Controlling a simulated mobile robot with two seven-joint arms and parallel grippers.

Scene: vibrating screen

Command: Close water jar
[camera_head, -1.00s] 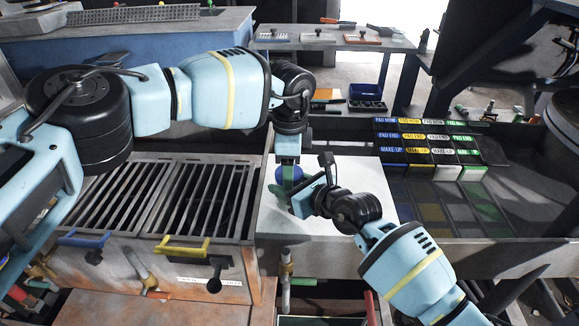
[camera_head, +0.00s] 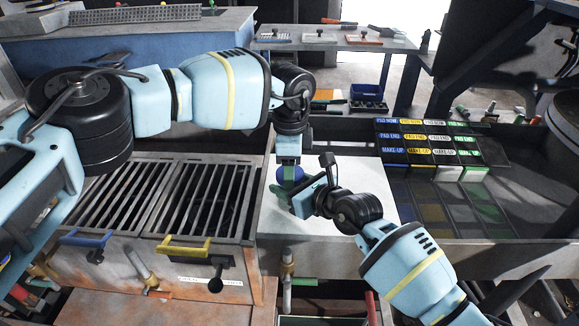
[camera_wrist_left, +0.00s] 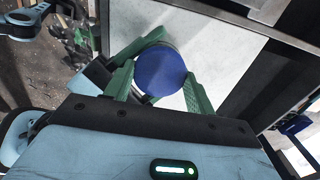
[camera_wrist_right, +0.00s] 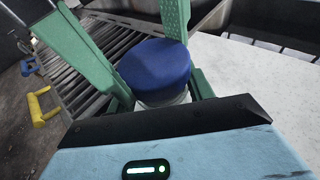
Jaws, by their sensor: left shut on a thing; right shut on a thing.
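The water jar (camera_wrist_right: 160,98) has a blue lid (camera_wrist_right: 155,65) on top of a pale body, seen in the right wrist view. It stands on the white work surface (camera_head: 335,228). My left gripper (camera_head: 289,180) comes down from above, its green fingers on either side of the blue lid, shut on it; the left wrist view shows the lid (camera_wrist_left: 160,72) between them. My right gripper (camera_head: 287,200) reaches in from the right and is shut on the jar body below the lid. Most of the body is hidden by the grippers. Whether the lid is fully seated I cannot tell.
Slatted grates (camera_head: 165,200) with a yellow handle (camera_head: 183,247) and a blue handle (camera_head: 84,239) lie to the left. A rack of labelled blocks (camera_head: 432,148) stands to the right. A bench (camera_head: 335,40) with tools is behind. The white surface is clear around the jar.

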